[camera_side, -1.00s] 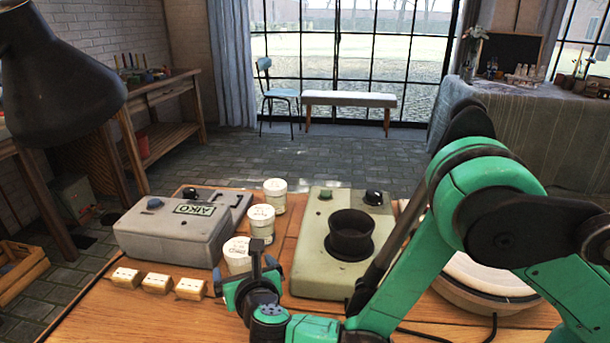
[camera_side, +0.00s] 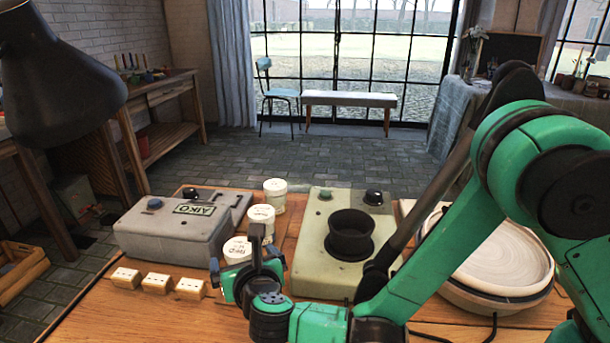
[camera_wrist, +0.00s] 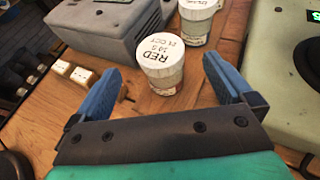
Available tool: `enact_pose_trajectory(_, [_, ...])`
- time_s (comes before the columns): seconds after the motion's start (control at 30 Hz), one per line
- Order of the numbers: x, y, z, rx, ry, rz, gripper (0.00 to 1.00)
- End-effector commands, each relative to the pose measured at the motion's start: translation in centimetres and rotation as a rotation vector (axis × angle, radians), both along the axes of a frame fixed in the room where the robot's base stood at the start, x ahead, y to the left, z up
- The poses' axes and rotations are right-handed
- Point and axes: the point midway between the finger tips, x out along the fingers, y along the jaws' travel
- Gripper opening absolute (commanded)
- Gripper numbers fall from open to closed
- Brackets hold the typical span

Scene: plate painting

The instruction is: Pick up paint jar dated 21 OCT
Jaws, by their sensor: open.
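A small white-lidded jar (camera_wrist: 165,68) stands upright on the wooden table, its lid reading RED and 21 OCT. In the side view this nearest jar (camera_side: 238,248) is partly hidden behind my gripper (camera_side: 246,264). In the wrist view my gripper (camera_wrist: 158,84) is open, with blue fingers either side of the view. The jar stands ahead, between the finger lines, and nothing is held. A second jar (camera_wrist: 197,20) is just behind it, its lid text cut off. The side view shows that middle jar (camera_side: 262,216) and a farther jar (camera_side: 275,193) in a row.
A grey AIKO box (camera_side: 175,228) stands left of the jars, and a green device with a black cup (camera_side: 318,265) stands right. Several small cream blocks (camera_side: 157,284) lie at the front left. A round pale wheel (camera_side: 505,255) is farther right.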

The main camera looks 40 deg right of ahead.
Motion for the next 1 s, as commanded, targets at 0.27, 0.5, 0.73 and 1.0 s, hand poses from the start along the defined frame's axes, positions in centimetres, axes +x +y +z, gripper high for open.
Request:
enact_pose_trajectory(0.27, [-0.1,0.0,7.3,0.000,0.000,0.000,1.00])
enact_pose_trajectory(0.5, [0.1,-0.6,11.4,0.090,0.015,-0.051,1.00])
enact_pose_trajectory(0.73, [0.4,-3.1,7.4,0.753,0.096,-0.473,1.00])
enact_pose_trajectory(1.0, [-0.2,-4.7,3.5,1.707,0.122,-1.409,1.00])
